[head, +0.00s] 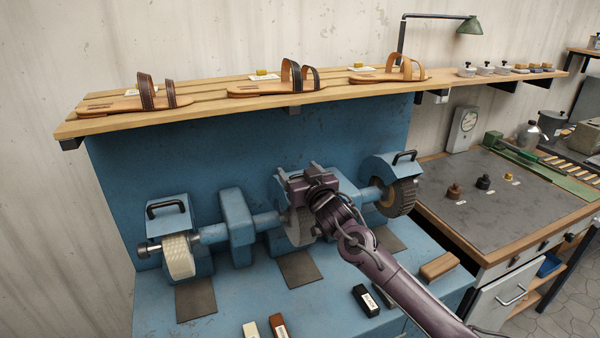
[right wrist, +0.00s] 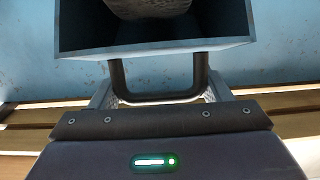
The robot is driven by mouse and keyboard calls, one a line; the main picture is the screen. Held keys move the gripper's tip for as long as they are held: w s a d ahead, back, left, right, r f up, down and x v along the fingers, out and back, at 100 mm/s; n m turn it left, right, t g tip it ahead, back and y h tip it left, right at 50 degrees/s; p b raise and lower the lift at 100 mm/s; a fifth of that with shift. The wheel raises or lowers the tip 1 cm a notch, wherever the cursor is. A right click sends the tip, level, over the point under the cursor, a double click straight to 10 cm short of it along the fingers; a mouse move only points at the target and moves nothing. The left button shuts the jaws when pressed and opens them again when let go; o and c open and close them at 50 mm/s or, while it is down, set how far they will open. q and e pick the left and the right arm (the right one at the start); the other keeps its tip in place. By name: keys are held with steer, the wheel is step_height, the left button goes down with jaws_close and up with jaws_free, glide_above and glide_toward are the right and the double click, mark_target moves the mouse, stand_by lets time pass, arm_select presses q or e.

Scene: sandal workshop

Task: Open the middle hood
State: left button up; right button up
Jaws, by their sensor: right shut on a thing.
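My right gripper (head: 302,180) is at the middle hood and hides most of it in the head view. In the right wrist view the blue-grey hood (right wrist: 155,49) shows its open side, with a dark round wheel (right wrist: 150,8) inside. Its black U-shaped handle (right wrist: 160,98) lies between the fingers of my right gripper (right wrist: 160,90), which is shut on it. The middle wheel (head: 298,228) shows partly below the gripper in the head view. How far the hood is tilted is hard to tell. My left gripper is not in view.
The left hood (head: 168,228) and right hood (head: 385,165) flank the middle one on the blue machine. A wooden shelf (head: 210,97) with sandals runs above and behind. Small dark blocks (head: 366,300) and a wooden block (head: 439,265) lie in front. A grey-topped bench (head: 500,215) stands at right.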

steer(key=shift+c, duration=0.9)
steer(key=shift+w+r, duration=0.25)
steer(key=shift+r, duration=0.25)
steer(key=shift+g+h, duration=0.3)
steer(key=shift+g, duration=0.5)
steer(key=w+r, duration=0.1)
steer(key=w, duration=0.1)
steer(key=w+a+r, duration=0.1)
steer(key=w, duration=0.1)
steer(key=w+a+r, duration=0.1)
steer(key=w+r, duration=0.1)
steer(key=shift+w, duration=0.2)
steer(key=shift+g, duration=0.6)
steer(key=shift+w+a+r+b, duration=0.1)
steer(key=shift+w+a+b, duration=0.2)
steer(key=shift+w, duration=0.35)
steer(key=shift+w+a+r+b, duration=0.1)
steer(key=shift+w+a+b, duration=0.05)
steer(key=shift+w+b, duration=0.4)
steer(key=shift+w+a+b, duration=0.25)
steer(key=shift+w, duration=0.55)
steer(key=shift+f, duration=0.1)
